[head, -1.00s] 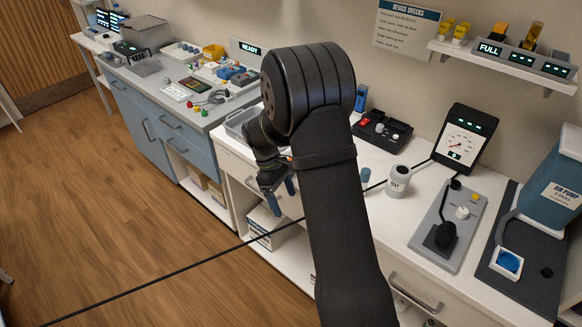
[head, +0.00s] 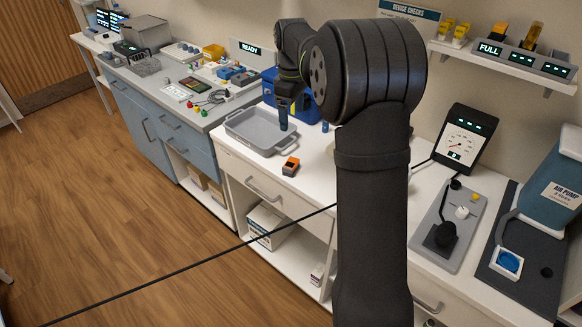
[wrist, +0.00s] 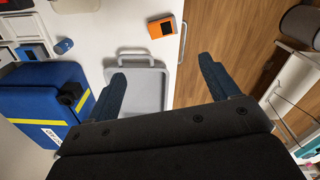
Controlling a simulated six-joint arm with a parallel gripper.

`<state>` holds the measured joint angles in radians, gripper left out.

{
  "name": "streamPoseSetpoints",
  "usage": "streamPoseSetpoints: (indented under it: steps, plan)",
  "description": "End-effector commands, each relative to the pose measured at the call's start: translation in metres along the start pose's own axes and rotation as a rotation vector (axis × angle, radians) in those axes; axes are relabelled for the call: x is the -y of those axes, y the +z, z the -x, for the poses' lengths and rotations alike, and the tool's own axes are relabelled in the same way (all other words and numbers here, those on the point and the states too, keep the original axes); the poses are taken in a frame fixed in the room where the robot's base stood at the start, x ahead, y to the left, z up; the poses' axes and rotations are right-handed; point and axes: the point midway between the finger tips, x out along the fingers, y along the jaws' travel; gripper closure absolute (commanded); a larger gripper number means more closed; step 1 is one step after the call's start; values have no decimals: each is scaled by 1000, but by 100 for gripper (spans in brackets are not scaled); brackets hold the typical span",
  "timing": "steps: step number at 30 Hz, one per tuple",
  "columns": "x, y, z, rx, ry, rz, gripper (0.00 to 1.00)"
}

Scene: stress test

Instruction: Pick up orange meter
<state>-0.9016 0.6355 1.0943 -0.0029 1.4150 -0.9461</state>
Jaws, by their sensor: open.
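The orange meter (head: 291,166) is a small box with a dark face. It lies on the white counter by its front edge, just in front of the grey tray. It also shows in the wrist view (wrist: 162,27), apart from my fingers and beyond their tips. My gripper (head: 284,122) hangs over the back right of the tray, behind the meter. In the wrist view my two blue-tipped fingers (wrist: 162,70) are spread wide with nothing held between them.
The empty grey tray (head: 240,131) lies below my gripper. A blue case (head: 308,104) stands right behind it, close to my gripper. A blue cylinder (wrist: 65,46) stands nearby. A black cable (head: 190,269) crosses in front of the counter. My arm hides the counter's middle.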

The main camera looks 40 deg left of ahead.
Motion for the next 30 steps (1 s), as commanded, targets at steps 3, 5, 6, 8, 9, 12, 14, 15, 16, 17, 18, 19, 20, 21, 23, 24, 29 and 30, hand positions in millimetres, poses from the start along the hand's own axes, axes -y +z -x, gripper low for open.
streamPoseSetpoints:
  steps: [3, 5, 6, 8, 9, 12, 14, 15, 16, 17, 18, 19, 20, 21, 23, 24, 29, 30]
  plan:
    - [-3, -2, -5, -4, 0, 3, 20]
    - [-2, -2, -14, -3, -2, 3, 20]
    - [-2, -2, -23, -3, -2, 3, 20]
    - [-2, -2, -36, -2, -3, 2, 20]
    - [-2, -2, -45, -2, -3, 2, 20]
    - [-2, -2, -68, -2, -2, 2, 20]
    - [-1, -2, -80, -2, -2, 2, 20]
    - [-1, -2, -88, -2, -2, 2, 20]
    - [-1, -2, -94, -2, -2, 2, 20]
    - [-1, -2, -99, -2, -2, 2, 20]
    - [-1, -2, -105, -2, -2, 2, 20]
    - [-2, -2, -109, -3, -1, 2, 20]
    - [-2, -3, -111, -3, 0, 2, 20]
    - [-2, -3, -114, -4, 0, 2, 20]
    - [-2, -3, -118, -4, 1, 2, 20]
    - [-1, -3, -119, -4, 1, 2, 20]
    - [3, -1, -137, -2, -2, 2, 20]
    - [5, 0, -144, -2, -2, 2, 20]
